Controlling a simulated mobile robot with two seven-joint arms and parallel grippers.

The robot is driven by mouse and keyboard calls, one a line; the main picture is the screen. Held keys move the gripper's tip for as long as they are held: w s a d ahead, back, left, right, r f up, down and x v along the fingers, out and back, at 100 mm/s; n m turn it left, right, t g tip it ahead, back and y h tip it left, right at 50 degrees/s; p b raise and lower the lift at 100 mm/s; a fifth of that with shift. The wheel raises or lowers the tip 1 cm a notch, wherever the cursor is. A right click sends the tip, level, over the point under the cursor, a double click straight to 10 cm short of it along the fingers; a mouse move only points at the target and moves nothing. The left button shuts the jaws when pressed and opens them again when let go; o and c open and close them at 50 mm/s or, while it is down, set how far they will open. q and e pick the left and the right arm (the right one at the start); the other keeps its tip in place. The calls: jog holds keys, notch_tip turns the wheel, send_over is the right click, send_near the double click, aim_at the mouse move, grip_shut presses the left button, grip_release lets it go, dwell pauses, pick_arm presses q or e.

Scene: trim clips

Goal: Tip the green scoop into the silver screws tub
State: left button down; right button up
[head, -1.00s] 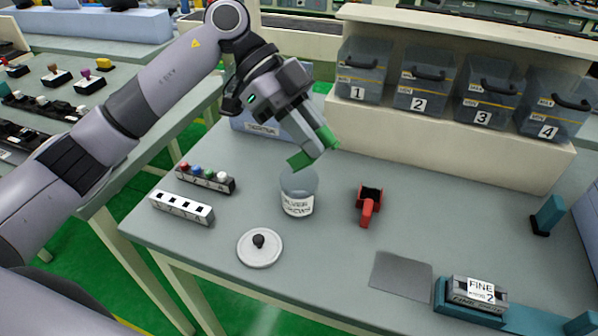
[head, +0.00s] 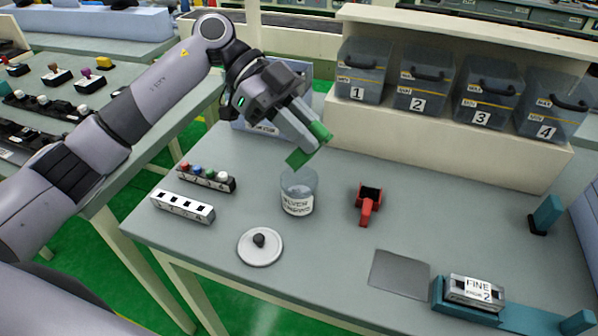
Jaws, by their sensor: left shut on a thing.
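The silver screws tub (head: 298,191) is a clear, open-topped pot with a white label, standing on the grey bench. Its lid (head: 260,246), white with a dark knob, lies on the bench in front of it. My left gripper (head: 308,137) is shut on the green scoop (head: 299,157). It holds the scoop tilted, with its lower end just above the tub's opening. Whether the scoop has anything inside cannot be seen. A red scoop (head: 368,203) lies on the bench to the right of the tub. My right gripper is not in view.
Numbered grey bins (head: 419,82) stand on a cream shelf at the back. A rack with coloured knobs (head: 206,178) and a slotted white block (head: 183,207) lie left of the tub. A grey mat (head: 400,273) and a "FINE" block (head: 473,289) are front right.

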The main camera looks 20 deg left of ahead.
aim_at(327, 137)
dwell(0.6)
pick_arm(q)
jog(key=shift+d+r+y+p, duration=0.1)
jog(key=shift+d+y+p, duration=0.15)
jog(key=shift+p, duration=0.4)
jog(key=y+p, duration=0.1)
jog(key=d+y+p, duration=0.1)
jog(key=p, duration=0.1)
jog(key=shift+s+f+t, duration=0.2)
jog(key=shift+f+t, duration=0.1)
jog(key=shift+t, duration=0.1)
jog(key=shift+s+d+f+y+p, duration=0.15)
jog(key=shift+d+y+p, duration=0.2)
jog(key=shift+y+p, duration=0.25)
jog(key=shift+d+f+y+b, duration=0.25)
jog(key=shift+f+y+b, duration=0.1)
jog(key=shift+y, duration=0.1)
jog(key=shift+s+d+f+t+y, duration=0.1)
jog(key=shift+d+f+t+y, duration=0.2)
jog(key=shift+y, duration=0.45)
jog(key=shift+s+d+f+t+y, duration=0.1)
jog(key=shift+d+f+t+y, duration=0.2)
jog(key=shift+y, duration=0.45)
jog(key=shift+d+r, duration=0.1)
jog(key=shift+r, duration=0.05)
notch_tip(327, 137, up, 4)
jog(key=t+y, duration=0.1)
jog(key=y, duration=0.2)
